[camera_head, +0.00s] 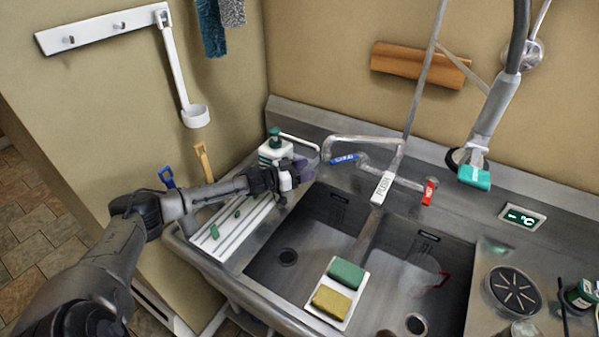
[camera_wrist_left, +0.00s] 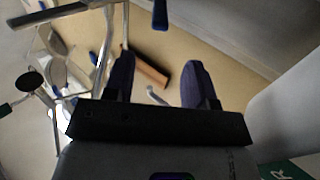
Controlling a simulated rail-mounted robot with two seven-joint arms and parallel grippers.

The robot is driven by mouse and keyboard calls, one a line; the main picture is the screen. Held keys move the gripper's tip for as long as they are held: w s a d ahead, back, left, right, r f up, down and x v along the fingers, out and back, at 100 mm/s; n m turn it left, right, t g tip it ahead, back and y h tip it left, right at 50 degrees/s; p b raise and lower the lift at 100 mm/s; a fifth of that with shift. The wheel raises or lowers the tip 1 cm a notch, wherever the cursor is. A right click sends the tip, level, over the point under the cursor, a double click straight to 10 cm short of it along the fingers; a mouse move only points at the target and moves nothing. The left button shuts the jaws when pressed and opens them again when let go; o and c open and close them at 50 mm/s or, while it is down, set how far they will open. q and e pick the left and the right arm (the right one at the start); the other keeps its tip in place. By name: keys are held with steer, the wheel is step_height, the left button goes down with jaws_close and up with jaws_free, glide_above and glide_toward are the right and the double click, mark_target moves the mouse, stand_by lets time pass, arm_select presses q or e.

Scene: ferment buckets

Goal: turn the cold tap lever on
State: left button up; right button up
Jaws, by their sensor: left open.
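The cold tap lever (camera_head: 345,159) is blue and sits at the left end of the tap fitting on the sink's back ledge. The red lever (camera_head: 429,192) is at the right end of the same fitting. My left gripper (camera_head: 303,171) is to the left of the blue lever, apart from it, in front of the soap bottle. In the left wrist view its two dark blue fingers (camera_wrist_left: 160,82) are spread with nothing between them. I cannot tell surely which blue part in that view is the lever. My right gripper is not in view.
A soap bottle (camera_head: 273,147) stands just behind my left gripper. The metal spout (camera_head: 352,139) and a white-labelled part (camera_head: 382,188) are near the levers. A tray (camera_head: 346,312) with two sponges sits between two basins. A spray hose (camera_head: 490,115) hangs at right.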

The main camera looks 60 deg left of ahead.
arm_select(q)
steer(key=shift+v, duration=0.85)
steer(key=shift+c, duration=0.5)
